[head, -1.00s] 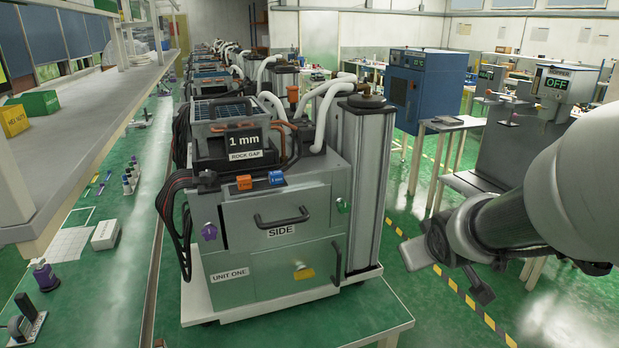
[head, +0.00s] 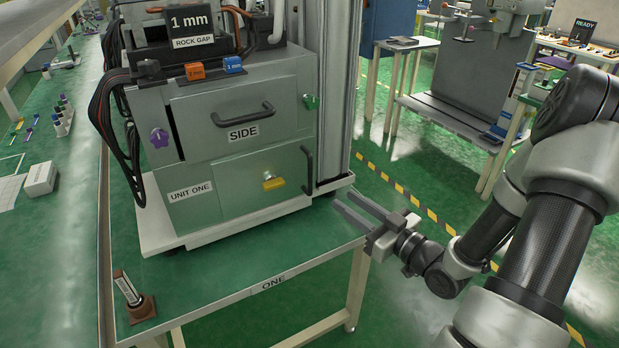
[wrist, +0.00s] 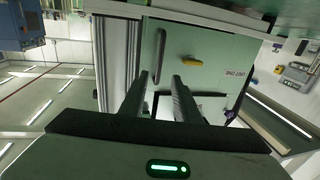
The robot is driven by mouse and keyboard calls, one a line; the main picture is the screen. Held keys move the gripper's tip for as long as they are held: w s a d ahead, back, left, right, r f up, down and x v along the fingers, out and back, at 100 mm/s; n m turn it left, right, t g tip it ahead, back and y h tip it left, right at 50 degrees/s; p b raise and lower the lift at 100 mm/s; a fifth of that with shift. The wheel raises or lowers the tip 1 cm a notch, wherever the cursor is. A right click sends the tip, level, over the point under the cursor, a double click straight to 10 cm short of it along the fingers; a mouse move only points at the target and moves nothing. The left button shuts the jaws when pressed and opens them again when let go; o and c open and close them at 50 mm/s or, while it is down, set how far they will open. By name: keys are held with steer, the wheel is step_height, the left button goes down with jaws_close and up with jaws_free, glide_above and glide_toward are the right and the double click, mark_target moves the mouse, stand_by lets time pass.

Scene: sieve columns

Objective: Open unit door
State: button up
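The unit (head: 148,130) stands on a white base on the green table, with a grey lower door (head: 235,182) below the panel marked SIDE (head: 245,110). The door looks closed. It has a vertical black handle (head: 307,170) at its right edge and a yellow latch (head: 273,184) near its middle. My gripper (head: 355,212) is open and empty, to the right of the door and a little lower than the handle. In the wrist view the two fingers (wrist: 155,98) point at the door, and the handle (wrist: 158,55) shows beyond them, apart from both.
A small brown stand with a vial (head: 135,298) is at the table's front left. The table marked ONE (head: 300,272) has free room in front of the unit. A grey column (head: 337,90) stands at the unit's right. Yellow-black floor tape (head: 405,190) runs behind my gripper.

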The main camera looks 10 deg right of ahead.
mark_target(310, 191)
steer(key=b+x, duration=0.1)
steer(key=x, duration=1.3)
steer(key=shift+w+a+f, duration=0.1)
steer(key=shift+w, duration=0.1)
jaws_close()
